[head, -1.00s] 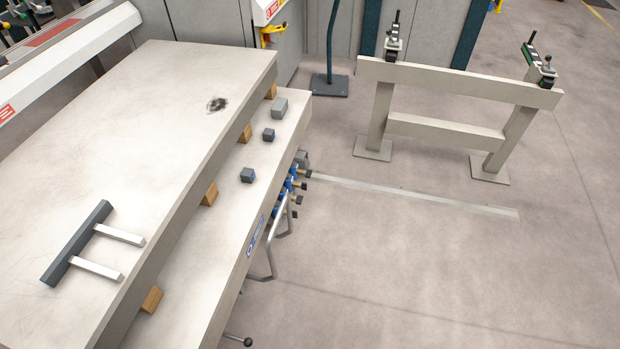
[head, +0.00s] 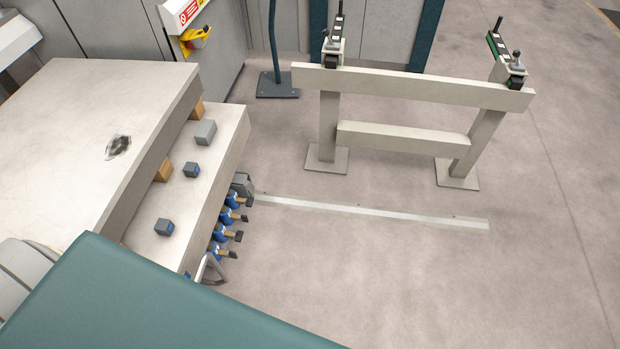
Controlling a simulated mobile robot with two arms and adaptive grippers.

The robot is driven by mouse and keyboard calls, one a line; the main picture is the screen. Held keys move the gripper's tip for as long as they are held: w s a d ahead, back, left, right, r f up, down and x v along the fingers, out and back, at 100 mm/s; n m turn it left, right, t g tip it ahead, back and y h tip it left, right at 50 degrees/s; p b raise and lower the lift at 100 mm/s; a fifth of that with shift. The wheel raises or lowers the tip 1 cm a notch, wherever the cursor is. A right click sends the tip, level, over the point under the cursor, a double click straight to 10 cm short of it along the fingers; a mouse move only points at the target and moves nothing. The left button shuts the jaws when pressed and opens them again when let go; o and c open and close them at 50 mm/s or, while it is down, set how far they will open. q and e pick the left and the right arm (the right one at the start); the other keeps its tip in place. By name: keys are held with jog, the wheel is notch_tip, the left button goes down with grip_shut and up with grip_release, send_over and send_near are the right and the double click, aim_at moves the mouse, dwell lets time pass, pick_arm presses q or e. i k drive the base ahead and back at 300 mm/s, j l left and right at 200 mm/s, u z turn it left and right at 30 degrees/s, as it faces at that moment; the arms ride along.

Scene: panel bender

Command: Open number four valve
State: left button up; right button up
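A row of several small valves runs down the right side of the lower pale slab (head: 205,165). Each has a blue body and a dark-tipped handle with a tan part. The farthest valve (head: 237,200) sits beside a grey fitting (head: 243,183). Nearer ones follow: one valve (head: 232,216), another valve (head: 228,236) and the nearest visible valve (head: 221,252). I see no numbers, so I cannot tell which one is number four. Neither of my grippers is in view.
A grey bent tube (head: 217,270) stands just in front of the nearest valve. Grey blocks, including a larger block (head: 205,133), lie on the slab. A beige frame (head: 410,85) stands at the back right. The floor (head: 400,280) right of the valves is clear.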

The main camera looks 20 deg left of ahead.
aim_at(249, 202)
jog(key=i+l, duration=0.1)
jog(key=i, duration=0.4)
jog(key=i+l+u, duration=0.15)
jog(key=i, duration=0.35)
jog(key=i+l, duration=0.1)
jog(key=i, duration=0.4)
